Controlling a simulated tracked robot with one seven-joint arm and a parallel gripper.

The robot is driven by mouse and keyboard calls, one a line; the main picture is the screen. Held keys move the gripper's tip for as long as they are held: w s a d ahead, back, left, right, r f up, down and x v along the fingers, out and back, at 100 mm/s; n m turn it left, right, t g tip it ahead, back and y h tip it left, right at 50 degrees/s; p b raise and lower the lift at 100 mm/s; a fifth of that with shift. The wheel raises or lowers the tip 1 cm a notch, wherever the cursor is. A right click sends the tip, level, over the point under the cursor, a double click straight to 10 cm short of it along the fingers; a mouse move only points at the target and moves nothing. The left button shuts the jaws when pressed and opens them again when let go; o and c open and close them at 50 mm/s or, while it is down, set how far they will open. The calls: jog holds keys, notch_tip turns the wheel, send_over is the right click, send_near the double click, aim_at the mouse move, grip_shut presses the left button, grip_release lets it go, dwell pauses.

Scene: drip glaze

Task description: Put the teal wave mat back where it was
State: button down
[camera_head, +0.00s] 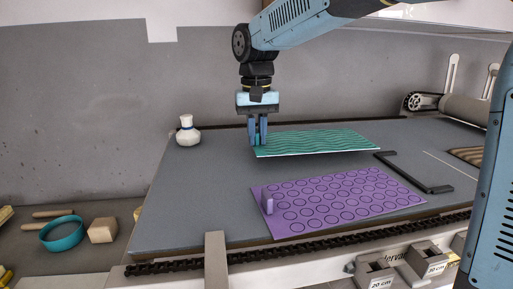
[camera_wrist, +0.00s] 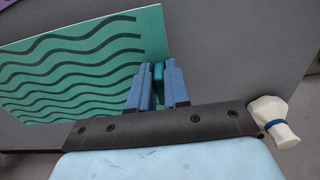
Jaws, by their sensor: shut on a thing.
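The teal wave mat (camera_head: 318,142) is a flat green-teal sheet with dark wavy lines. In the head view it is over the back part of the grey table, and it also shows in the wrist view (camera_wrist: 75,65). My gripper (camera_head: 258,144) is shut at the mat's left end. In the wrist view my gripper's fingers (camera_wrist: 158,85) close on a small teal tab at the mat's edge. The mat looks slightly raised off the table, but the exact gap is hard to tell.
A purple mat with circles (camera_head: 335,200) lies in front, with a small upright tab. A white bottle with a blue band (camera_head: 187,131) stands left of my gripper. A black bracket (camera_head: 415,174) lies at the right. The table's left part (camera_head: 205,190) is clear.

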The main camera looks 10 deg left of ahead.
jog(key=shift+w+a+f, duration=0.1)
jog(key=shift+a+f, duration=0.1)
jog(key=shift+f, duration=0.15)
notch_tip(320, 180, down, 3)
jog(key=shift+a+f, duration=0.1)
jog(key=c, duration=1.1)
grip_release()
notch_tip(320, 180, up, 12)
jog(key=shift+r, duration=0.1)
